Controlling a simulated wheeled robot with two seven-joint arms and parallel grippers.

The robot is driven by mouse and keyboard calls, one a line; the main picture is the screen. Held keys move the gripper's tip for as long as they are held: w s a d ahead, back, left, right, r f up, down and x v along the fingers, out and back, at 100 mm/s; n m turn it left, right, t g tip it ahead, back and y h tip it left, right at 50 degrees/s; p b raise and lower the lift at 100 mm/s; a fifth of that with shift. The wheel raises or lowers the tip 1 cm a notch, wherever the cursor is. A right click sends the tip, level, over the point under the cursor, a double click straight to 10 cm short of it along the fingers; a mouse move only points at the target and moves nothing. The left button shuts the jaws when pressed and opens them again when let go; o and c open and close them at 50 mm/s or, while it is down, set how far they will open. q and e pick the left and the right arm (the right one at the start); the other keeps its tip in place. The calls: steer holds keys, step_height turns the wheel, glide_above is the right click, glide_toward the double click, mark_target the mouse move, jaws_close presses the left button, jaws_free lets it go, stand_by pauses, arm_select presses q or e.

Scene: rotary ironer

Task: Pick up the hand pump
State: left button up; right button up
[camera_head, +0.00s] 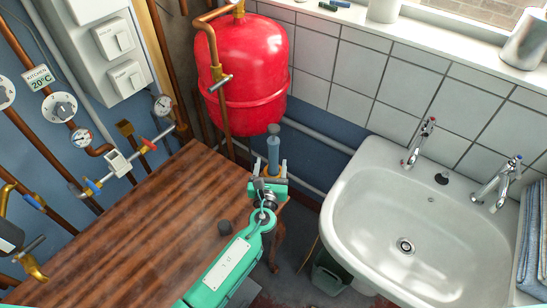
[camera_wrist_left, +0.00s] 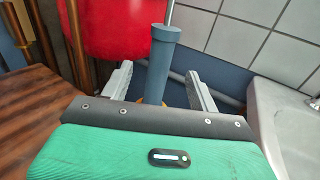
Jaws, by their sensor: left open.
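The hand pump (camera_head: 273,152) is an upright blue-grey cylinder near the far right corner of the wooden table, below the red tank. In the left wrist view the pump (camera_wrist_left: 160,65) has a thin metal rod rising from its top and a bit of orange low down. My left gripper (camera_head: 270,168) is open, with one finger on each side of the pump. In the left wrist view the fingers (camera_wrist_left: 157,88) stand apart from it with a gap on both sides. The pump's lower end is hidden behind the gripper body. My right gripper is not in view.
The red tank (camera_head: 245,70) hangs close behind the pump. A white sink (camera_head: 345,215) stands to the right. Pipes and valves (camera_head: 115,163) line the left wall.

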mark_target(273, 127)
arm_select(q)
steer(key=shift+w+d, duration=0.2)
steer(key=shift+w, duration=1.5)
steer(key=shift+w+d, duration=0.2)
steer(key=shift+w, duration=1.5)
steer(key=shift+c, duration=0.2)
steer(key=c, duration=1.2)
steer(key=shift+r, duration=0.1)
steer(key=shift+r, duration=5)
steer(key=shift+f, duration=3.55)
